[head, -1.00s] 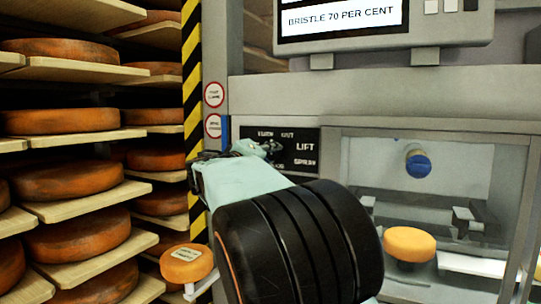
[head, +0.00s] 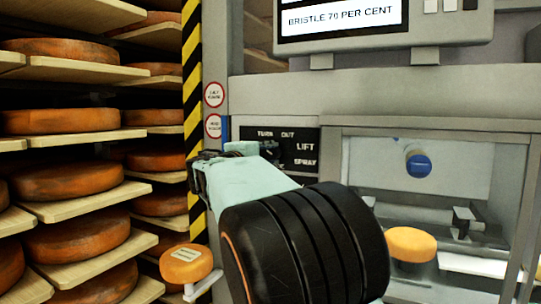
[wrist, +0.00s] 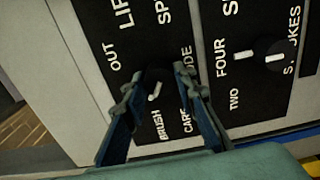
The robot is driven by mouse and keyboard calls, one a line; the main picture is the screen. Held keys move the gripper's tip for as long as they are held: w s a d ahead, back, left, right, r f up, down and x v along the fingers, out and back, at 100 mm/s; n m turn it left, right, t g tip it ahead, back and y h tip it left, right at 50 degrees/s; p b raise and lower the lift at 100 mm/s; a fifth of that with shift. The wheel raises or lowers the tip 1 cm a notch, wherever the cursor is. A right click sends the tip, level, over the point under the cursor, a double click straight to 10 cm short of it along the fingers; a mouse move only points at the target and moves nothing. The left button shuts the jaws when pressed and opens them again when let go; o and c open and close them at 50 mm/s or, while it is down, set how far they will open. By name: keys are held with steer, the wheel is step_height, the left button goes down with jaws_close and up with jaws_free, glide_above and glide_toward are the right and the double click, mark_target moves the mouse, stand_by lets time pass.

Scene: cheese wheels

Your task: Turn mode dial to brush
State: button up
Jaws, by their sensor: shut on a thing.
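The mode dial (wrist: 154,88) is a dark round knob with a white pointer mark, on a black panel with white labels. In the wrist view it sits between the two blue-grey fingers of my gripper (wrist: 160,90), which is shut on it. The pointer mark slants toward the lower end of the picture, on the side of the BRUSH label (wrist: 158,126). OUT (wrist: 113,55) lies to the left of the dial. In the head view, my gripper covers the dial and the lower left of the mode panel (head: 308,137).
A second knob (wrist: 275,58) with a white mark sits by the FOUR and TWO labels. A screen (head: 340,17) reads BRISTLE 70 PER CENT. A glazed chamber holds a cheese wheel (head: 411,244). Shelves of cheese (head: 62,120) stand left, beyond a striped post (head: 192,110).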

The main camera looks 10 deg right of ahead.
steer(key=shift+n, duration=0.9)
steer(key=o, duration=1.1)
steer(key=v, duration=1.2)
